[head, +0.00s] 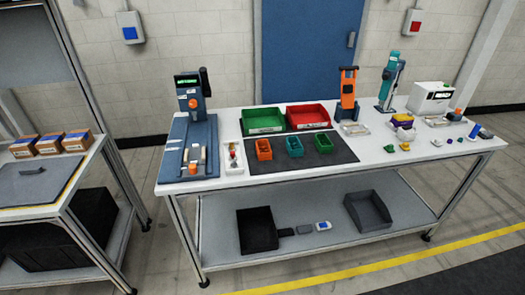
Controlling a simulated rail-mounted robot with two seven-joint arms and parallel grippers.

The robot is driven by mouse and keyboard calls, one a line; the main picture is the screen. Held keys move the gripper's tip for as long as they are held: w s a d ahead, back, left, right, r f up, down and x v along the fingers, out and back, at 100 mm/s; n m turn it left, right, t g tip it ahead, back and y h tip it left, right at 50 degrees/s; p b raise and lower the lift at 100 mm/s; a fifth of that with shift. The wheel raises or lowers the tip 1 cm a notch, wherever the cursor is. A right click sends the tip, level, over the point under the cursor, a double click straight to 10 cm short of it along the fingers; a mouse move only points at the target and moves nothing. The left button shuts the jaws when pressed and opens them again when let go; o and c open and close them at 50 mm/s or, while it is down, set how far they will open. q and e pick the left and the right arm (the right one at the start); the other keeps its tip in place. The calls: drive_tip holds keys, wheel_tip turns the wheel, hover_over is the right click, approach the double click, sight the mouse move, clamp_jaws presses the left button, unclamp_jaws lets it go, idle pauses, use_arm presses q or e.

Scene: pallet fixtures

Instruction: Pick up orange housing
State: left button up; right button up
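An orange open-topped housing (263,150) stands at the left end of a dark mat (278,165) on the white workbench. To its right on the same mat stand a teal housing (294,147) and a green housing (322,144) of similar shape. The orange housing looks upright, and nothing touches it that I can see. Neither of my grippers is in the head view.
A green bin (264,130) and a red bin (308,127) stand behind the mat. A blue press-like fixture (172,158) stands left, an orange tool stand (347,98) right. Small loose parts lie at the right end. The mat's front strip is clear.

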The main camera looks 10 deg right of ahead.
idle(0.3)
drive_tip(key=o, duration=0.8)
drive_tip(key=shift+o, duration=0.2)
drive_tip(key=shift+r, duration=0.2)
